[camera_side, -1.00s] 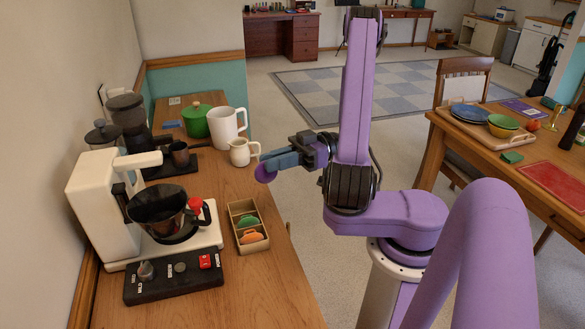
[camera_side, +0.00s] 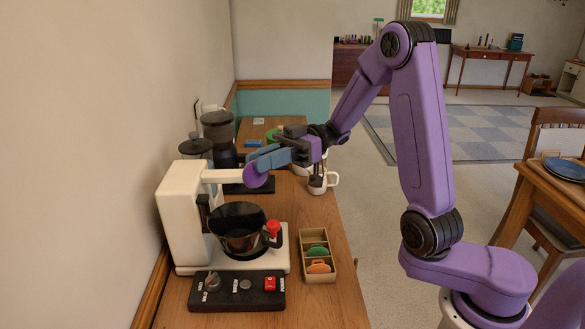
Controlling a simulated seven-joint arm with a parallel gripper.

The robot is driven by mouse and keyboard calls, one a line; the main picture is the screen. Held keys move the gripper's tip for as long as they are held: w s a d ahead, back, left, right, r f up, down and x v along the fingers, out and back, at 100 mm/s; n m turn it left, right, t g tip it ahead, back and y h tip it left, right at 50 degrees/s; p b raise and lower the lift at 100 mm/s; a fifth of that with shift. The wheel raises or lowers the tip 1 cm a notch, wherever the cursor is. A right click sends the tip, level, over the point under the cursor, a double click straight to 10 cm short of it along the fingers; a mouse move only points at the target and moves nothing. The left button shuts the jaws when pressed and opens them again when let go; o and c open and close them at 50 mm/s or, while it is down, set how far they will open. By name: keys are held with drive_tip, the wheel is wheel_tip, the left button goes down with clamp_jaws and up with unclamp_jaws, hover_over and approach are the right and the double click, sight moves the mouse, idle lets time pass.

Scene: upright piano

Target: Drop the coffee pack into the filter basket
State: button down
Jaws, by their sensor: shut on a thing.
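My gripper (camera_side: 272,160) is shut on a round purple coffee pack (camera_side: 256,177), which hangs at the blue fingertips above the counter. The white coffee maker (camera_side: 181,218) stands at the left, its white top arm reaching right to just beside or behind the pack; I cannot tell whether they touch. Below the arm, a black, open-topped bowl shape (camera_side: 237,214), which looks like the filter basket, sits in the machine. The pack is above and slightly right of it in the picture. The bowl's inside is dark, and I cannot see its contents.
A divided wooden box (camera_side: 331,274) right of the machine holds a green pack (camera_side: 317,250) and an orange pack (camera_side: 318,267). A black control panel (camera_side: 236,293) lies in front. A grinder (camera_side: 218,138) stands behind. A cream jug (camera_side: 318,183) is partly hidden by my gripper.

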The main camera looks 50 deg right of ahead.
sight(248, 186)
drive_tip(key=shift+n+g, duration=0.5)
drive_tip(key=shift+g, duration=0.3)
drive_tip(key=a+r, duration=0.2)
drive_tip(key=a, duration=0.1)
drive_tip(key=shift+a+r, duration=0.1)
drive_tip(key=shift+a, duration=0.2)
drive_tip(key=shift+f, duration=2.9)
drive_tip(key=c, duration=1)
unclamp_jaws()
drive_tip(key=d, duration=1.7)
drive_tip(key=shift+s+d, duration=0.2)
drive_tip(key=shift+s, duration=0.15)
